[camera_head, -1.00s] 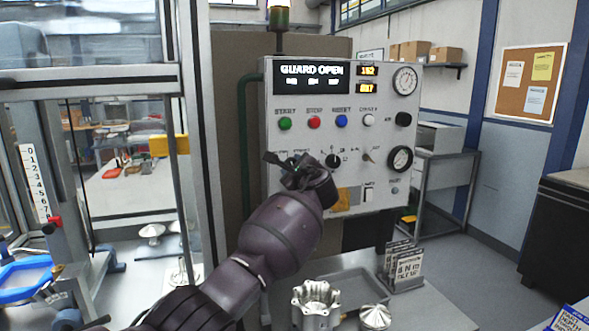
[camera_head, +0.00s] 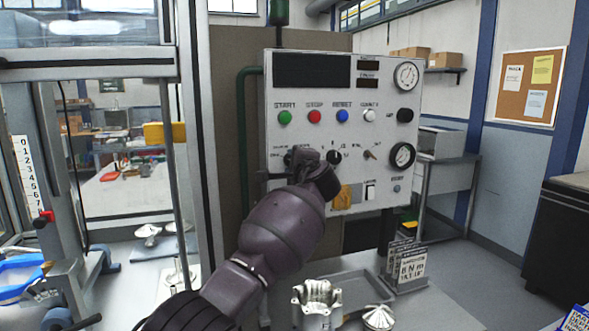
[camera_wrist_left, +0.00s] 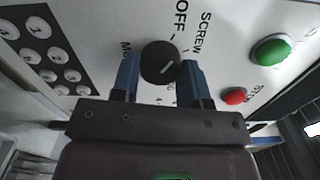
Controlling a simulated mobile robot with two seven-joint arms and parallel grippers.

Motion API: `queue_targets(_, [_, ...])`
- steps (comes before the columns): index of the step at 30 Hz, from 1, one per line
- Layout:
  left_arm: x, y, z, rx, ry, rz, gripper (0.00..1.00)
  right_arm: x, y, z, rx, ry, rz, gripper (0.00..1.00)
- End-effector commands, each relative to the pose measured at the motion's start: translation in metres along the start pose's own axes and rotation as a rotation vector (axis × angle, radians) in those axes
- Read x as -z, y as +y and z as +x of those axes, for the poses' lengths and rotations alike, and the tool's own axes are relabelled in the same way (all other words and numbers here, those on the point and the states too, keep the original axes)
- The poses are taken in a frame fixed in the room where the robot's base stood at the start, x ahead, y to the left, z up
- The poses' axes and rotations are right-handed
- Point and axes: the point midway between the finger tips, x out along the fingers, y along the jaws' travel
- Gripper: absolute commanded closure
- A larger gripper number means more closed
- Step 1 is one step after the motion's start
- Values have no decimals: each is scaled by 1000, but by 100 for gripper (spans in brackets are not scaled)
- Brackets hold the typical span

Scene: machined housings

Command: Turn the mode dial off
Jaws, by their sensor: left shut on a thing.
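The mode dial (camera_wrist_left: 160,62) is a round black knob with a pale pointer line. It sits on the white panel, beside the printed words OFF and SCREW. Its pointer slants up and right in the left wrist view; I cannot tell exactly which label it meets. My left gripper (camera_wrist_left: 161,68) has its two blue fingers shut on the dial, one on each side. In the head view my left gripper (camera_head: 308,158) is at the panel's lower left and hides most of the dial.
The control panel (camera_head: 300,140) has a green button (camera_head: 285,117), a red button (camera_head: 314,117), a blue button (camera_head: 342,116), another black selector (camera_head: 334,157) and gauges nearby. Its display (camera_head: 311,70) is dark. Metal housings (camera_head: 318,297) and a tray (camera_head: 358,287) lie on the bench below.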

Motion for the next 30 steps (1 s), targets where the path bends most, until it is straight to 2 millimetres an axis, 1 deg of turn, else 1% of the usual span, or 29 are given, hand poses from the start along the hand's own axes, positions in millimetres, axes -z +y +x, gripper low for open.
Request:
queue_targets(1, [1,4,0,-3,2,-29,83,-6,0,1,0,-6,0,57])
queue_targets(8, [1,2,0,-3,1,-131,83,-11,-1,4,1,-10,0,57])
queue_targets(15, [1,1,0,-2,1,-174,83,-8,-2,8,3,-2,-1,57])
queue_targets(26, [0,0,0,-2,1,-179,83,-4,-2,10,4,7,-1,57])
queue_targets(27, [0,0,0,-2,1,-179,58,-4,-2,10,4,7,-1,57])
queue_targets(29, [0,0,0,-2,1,-178,48,-5,-2,10,3,6,0,57])
queue_targets(30, [0,0,0,-2,1,-178,42,-5,-2,9,3,5,0,57])
